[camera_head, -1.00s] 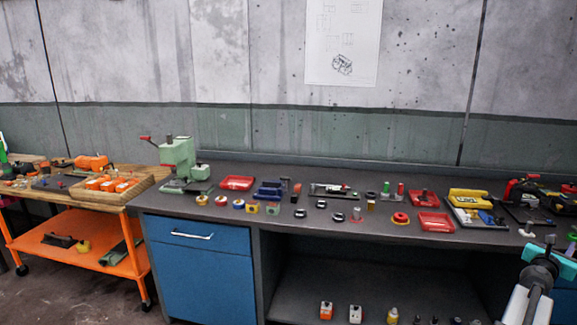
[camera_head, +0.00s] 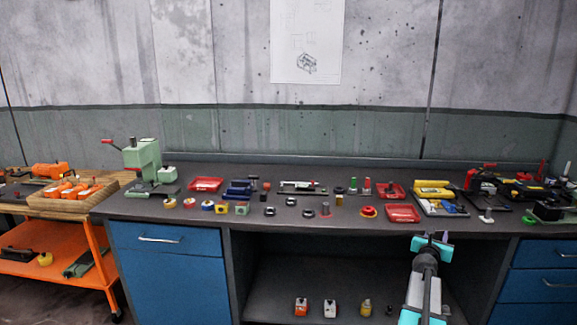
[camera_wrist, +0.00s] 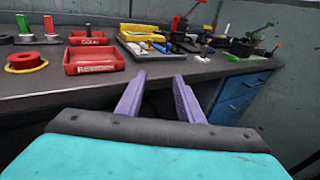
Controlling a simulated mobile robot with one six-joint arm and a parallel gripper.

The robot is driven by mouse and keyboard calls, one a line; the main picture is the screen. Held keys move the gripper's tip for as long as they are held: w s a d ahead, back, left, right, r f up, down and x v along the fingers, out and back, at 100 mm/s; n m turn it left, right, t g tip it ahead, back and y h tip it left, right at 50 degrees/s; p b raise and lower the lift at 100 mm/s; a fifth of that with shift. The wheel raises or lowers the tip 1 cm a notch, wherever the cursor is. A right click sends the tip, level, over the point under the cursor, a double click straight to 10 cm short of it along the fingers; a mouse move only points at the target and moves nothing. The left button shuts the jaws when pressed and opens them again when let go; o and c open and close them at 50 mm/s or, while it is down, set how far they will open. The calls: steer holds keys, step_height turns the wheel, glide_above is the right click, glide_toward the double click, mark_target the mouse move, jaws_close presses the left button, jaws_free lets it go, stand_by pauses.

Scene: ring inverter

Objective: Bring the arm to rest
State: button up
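My gripper (camera_head: 433,236) is at the lower right of the head view, in front of the workbench and just before its front edge. In the wrist view its two purple fingers (camera_wrist: 158,97) stand apart with nothing between them. My teal and grey arm reaches up from the bottom of the head view. No object is held.
The dark workbench (camera_head: 240,218) carries red trays (camera_head: 403,213), a yellow tool case (camera_head: 432,188), a green press (camera_head: 143,160) and many small parts. Blue drawers (camera_head: 552,283) stand at the right. An orange cart (camera_head: 95,262) stands at the left. The lower shelf (camera_head: 270,307) holds small bottles.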

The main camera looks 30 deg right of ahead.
steer(key=w+a+f+n+t+y, duration=0.1)
steer(key=w+a+f+y, duration=0.1)
steer(key=w+a+f, duration=0.75)
steer(key=w+a+f+t+y, duration=0.1)
steer(key=w+a+f+y, duration=0.35)
steer(key=a+f, duration=0.75)
steer(key=a+f+m+g+y+b, duration=0.1)
steer(key=a+f+m, duration=0.1)
steer(key=a+f, duration=0.8)
steer(key=a+f+m+g+y+b, duration=0.15)
steer(key=a+f, duration=0.45)
steer(key=a, duration=0.9)
steer(key=s+a+f+m+g+y, duration=0.2)
steer(key=s+a+f+m+g, duration=0.4)
steer(key=s+a+f, duration=1.05)
steer(key=s+a+m+g+y, duration=0.1)
steer(key=s+a+m+g, duration=0.1)
steer(key=s+a+m, duration=0.2)
steer(key=s+a+r+m+g+y, duration=0.1)
steer(key=s+a+m, duration=0.3)
steer(key=s, duration=0.6)
steer(key=s+a+m+g+y, duration=0.2)
steer(key=s+a+m+g, duration=0.1)
steer(key=s+m, duration=0.4)
steer(key=shift+s+a+r, duration=0.2)
steer(key=shift+a, duration=0.3)
